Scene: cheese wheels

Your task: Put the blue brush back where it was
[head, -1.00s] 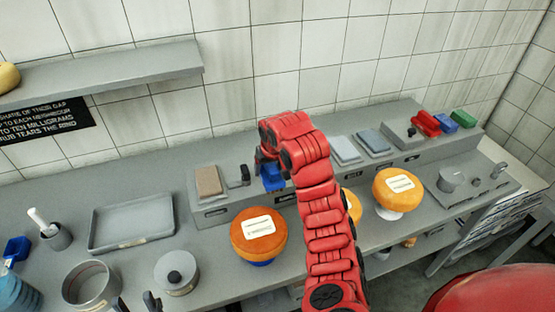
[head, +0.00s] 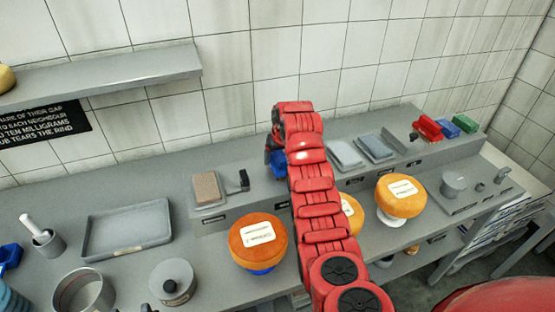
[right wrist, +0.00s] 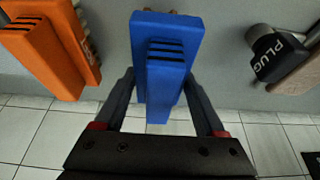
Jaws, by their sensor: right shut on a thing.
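My right gripper (right wrist: 155,115) is shut on the blue brush (right wrist: 166,60), with a finger on each side of it. In the head view the blue brush (head: 276,161) shows only partly beside my red right arm, over the raised grey ledge (head: 240,208). I cannot tell whether it touches the ledge. An orange brush (right wrist: 52,45) stands apart from it at the left of the right wrist view; my arm hides that spot in the head view. A dark tip at the bottom left edge of the head view may be my left gripper, but its state does not show.
A black piece marked PLUG (right wrist: 278,55) and a tan block (head: 206,187) are on the ledge left of my arm. Grey pads (head: 346,154) and red, blue and green blocks (head: 464,123) are to its right. Cheese wheels (head: 258,240) stand in front.

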